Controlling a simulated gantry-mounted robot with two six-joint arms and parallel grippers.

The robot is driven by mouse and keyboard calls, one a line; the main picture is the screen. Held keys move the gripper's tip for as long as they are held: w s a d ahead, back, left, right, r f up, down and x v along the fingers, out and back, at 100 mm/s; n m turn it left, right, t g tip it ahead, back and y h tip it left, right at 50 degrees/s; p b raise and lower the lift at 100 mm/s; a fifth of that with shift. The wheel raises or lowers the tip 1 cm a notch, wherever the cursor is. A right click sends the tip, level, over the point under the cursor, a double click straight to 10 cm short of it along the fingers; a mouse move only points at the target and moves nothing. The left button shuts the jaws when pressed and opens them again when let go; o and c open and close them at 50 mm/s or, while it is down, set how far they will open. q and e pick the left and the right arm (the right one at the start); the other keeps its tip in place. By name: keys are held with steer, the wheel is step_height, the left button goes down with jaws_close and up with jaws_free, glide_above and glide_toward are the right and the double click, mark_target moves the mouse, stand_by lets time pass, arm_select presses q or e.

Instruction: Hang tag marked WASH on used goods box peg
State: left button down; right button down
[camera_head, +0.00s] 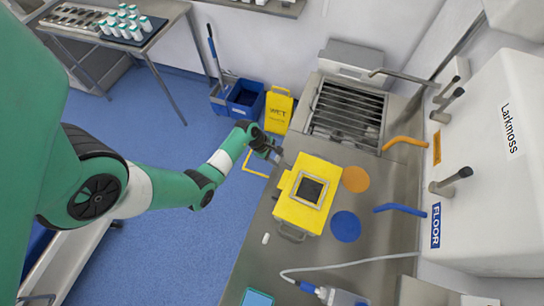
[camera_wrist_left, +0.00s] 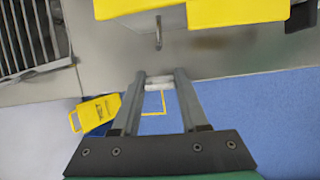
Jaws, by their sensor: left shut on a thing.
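The yellow used goods box (camera_head: 325,170) stands on the steel counter, with a dark square opening in its lid. Its yellow side shows at the top of the left wrist view (camera_wrist_left: 235,12). A small grey peg (camera_wrist_left: 158,33) shows by the box's side, ahead of my fingertips. My left gripper (camera_head: 277,157) is just off the box's upper left side. In the left wrist view its fingers (camera_wrist_left: 159,82) are shut on a small pale piece (camera_wrist_left: 158,84), apparently the tag seen edge-on. No lettering on it can be read. The gripper and peg are apart. My right gripper is out of view.
A drain grate (camera_head: 345,112) lies behind the box. Orange (camera_head: 355,179) and blue (camera_head: 345,226) discs lie to its right. A small white piece (camera_head: 265,238) lies on the counter at front left. A yellow wet-floor sign (camera_head: 278,108) stands on the blue floor.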

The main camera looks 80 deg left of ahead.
arm_select(q)
steer(key=shift+w+d+f+b, duration=0.15)
steer(key=shift+w+d+b, duration=0.25)
steer(key=shift+w+d, duration=0.35)
steer(key=shift+w+d+f+b, duration=0.1)
steer(key=shift+w+d+b, duration=0.4)
steer(key=shift+w, duration=0.45)
steer(key=shift+w+d+f, duration=0.25)
steer(key=shift+w+d, duration=0.1)
steer(key=shift+w, duration=0.1)
steer(key=shift+w+d+f, duration=0.1)
steer(key=shift+c, duration=1.7)
jaws_free()
